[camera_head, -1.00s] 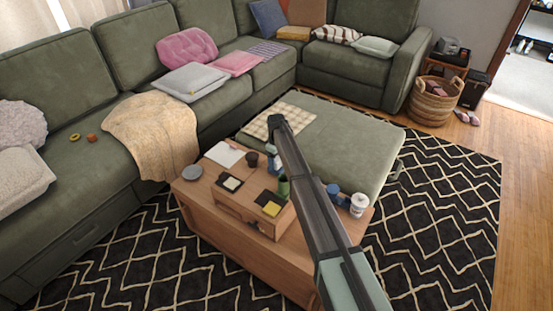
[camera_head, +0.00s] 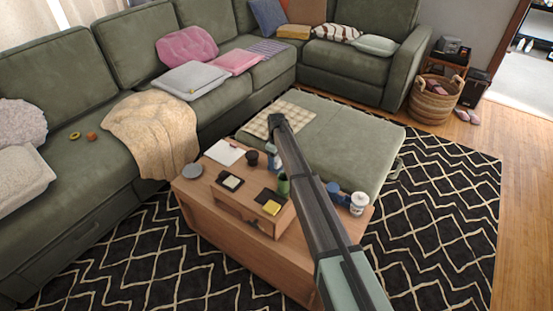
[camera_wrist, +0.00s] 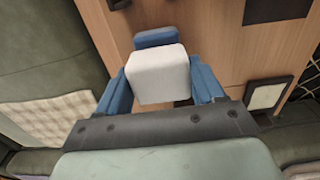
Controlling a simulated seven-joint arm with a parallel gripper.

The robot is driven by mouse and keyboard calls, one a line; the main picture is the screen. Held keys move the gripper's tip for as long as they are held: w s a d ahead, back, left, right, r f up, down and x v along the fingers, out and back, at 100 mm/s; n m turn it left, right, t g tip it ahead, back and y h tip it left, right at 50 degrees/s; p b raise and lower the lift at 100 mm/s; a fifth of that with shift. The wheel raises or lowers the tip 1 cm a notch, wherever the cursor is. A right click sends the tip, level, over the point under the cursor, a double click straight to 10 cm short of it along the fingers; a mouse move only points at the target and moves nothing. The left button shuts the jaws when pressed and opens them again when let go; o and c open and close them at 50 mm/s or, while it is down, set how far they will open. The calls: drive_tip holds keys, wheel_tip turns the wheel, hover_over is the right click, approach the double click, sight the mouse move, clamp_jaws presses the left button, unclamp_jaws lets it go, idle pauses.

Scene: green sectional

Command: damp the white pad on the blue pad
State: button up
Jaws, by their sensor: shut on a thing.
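In the wrist view, a white pad (camera_wrist: 158,73), a pale rounded block, sits between the two blue fingers of my gripper (camera_wrist: 160,88). The fingers press on its left and right sides. A blue pad (camera_wrist: 155,37) shows just beyond the white pad's far edge, partly hidden by it. I cannot tell whether the two touch. In the head view, my gripper (camera_head: 274,158) is over the back of the wooden table (camera_head: 200,196), mostly hidden by my arm. The pads cannot be made out clearly there.
The green ottoman (camera_head: 350,150) adjoins behind.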

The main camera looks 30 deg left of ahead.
drive_tip(key=shift+f, duration=0.35)
idle(0.7)
drive_tip(key=shift+r, duration=0.1)
drive_tip(key=shift+r, duration=3.45)
